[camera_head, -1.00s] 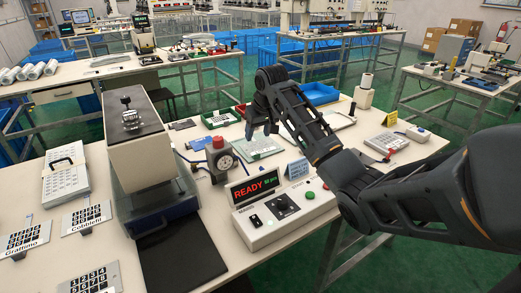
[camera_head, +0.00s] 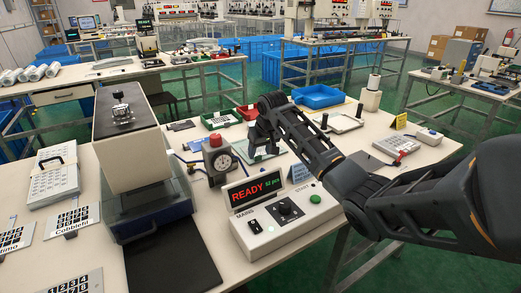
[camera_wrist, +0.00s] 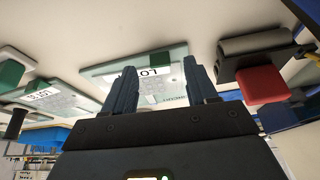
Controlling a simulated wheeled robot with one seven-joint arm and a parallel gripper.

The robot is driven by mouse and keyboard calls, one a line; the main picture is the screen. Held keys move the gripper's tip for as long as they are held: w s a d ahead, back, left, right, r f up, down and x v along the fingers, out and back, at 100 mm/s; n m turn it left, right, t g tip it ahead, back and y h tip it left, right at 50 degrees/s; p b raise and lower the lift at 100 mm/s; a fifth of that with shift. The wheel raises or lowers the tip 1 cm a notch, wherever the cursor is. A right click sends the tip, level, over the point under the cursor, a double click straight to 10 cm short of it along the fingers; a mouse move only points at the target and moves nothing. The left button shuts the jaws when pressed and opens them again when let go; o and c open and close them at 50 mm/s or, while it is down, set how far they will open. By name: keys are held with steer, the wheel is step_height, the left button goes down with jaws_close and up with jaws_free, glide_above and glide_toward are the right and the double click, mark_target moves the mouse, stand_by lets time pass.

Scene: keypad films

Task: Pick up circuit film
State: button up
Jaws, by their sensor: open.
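A pale greenish sheet with a white "LOT" label, apparently a circuit film (camera_wrist: 97,73), lies in front of my gripper in the wrist view. The fingers stand in front of part of it. In the head view the pale sheet (camera_head: 268,153) is mostly hidden behind my arm. A second similar labelled sheet (camera_wrist: 62,100) lies to its left in the wrist view. My gripper (camera_wrist: 157,68) is open, with nothing seen held between the fingers. In the head view my gripper (camera_head: 258,138) hangs over the table by the pale sheet. I cannot tell its exact height.
A dial gauge with a red top (camera_head: 222,162) stands left of my gripper. The control box reading READY (camera_head: 280,222) is in front. A press-like machine (camera_head: 135,150) stands left. A blue tray (camera_head: 318,97) and a green tray (camera_head: 221,119) lie behind.

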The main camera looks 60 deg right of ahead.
steer(key=shift+x, duration=1.2)
steer(key=shift+c, duration=0.4)
jaws_close()
